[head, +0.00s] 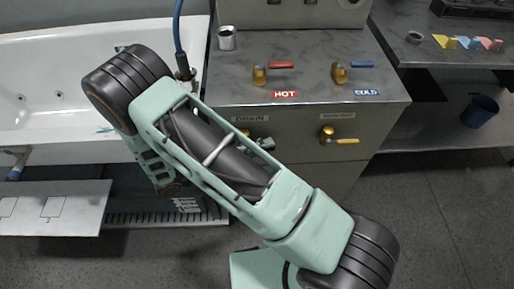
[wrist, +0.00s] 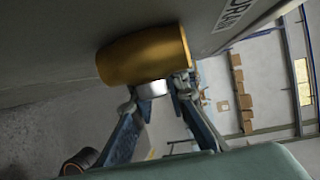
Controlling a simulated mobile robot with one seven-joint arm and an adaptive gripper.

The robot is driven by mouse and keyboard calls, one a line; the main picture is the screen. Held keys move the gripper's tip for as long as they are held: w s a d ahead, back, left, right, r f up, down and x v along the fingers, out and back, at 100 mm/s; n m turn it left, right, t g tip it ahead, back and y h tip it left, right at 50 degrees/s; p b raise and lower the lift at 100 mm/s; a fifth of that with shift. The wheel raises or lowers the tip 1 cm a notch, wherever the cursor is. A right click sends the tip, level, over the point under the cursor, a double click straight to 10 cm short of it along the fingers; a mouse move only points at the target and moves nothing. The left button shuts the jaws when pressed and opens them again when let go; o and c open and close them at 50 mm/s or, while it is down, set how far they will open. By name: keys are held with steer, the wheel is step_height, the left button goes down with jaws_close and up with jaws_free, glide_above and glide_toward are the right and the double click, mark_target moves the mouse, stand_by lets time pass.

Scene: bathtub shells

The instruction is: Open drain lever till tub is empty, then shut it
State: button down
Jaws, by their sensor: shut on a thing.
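The drain valve shows as a brass body (wrist: 145,55) with a silver stem end (wrist: 152,89) close up in the wrist view. My gripper (wrist: 156,97) has its two fingers on either side of the silver end and is shut on the drain lever; the lever's handle is mostly hidden. In the head view my arm covers most of the drain valve, below the DRAIN label (head: 250,118). The white tub (head: 50,65) is at the left, partly behind my arm. I cannot tell its water level.
The metal console (head: 310,85) carries a red HOT lever (head: 281,65) and a blue COLD lever (head: 361,64) on top. A yellow-handled valve (head: 340,140) sits on its front, right of the drain. A metal cup (head: 226,38) stands on the console.

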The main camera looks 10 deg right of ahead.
steer(key=shift+r+n+h, duration=0.3)
steer(key=shift+r+h, duration=0.05)
steer(key=shift+h, duration=0.25)
steer(key=shift+r, duration=0.1)
steer(key=c, duration=1.9)
jaws_free()
steer(key=v, duration=1.2)
steer(key=shift+s, duration=0.15)
steer(key=shift+d, duration=0.1)
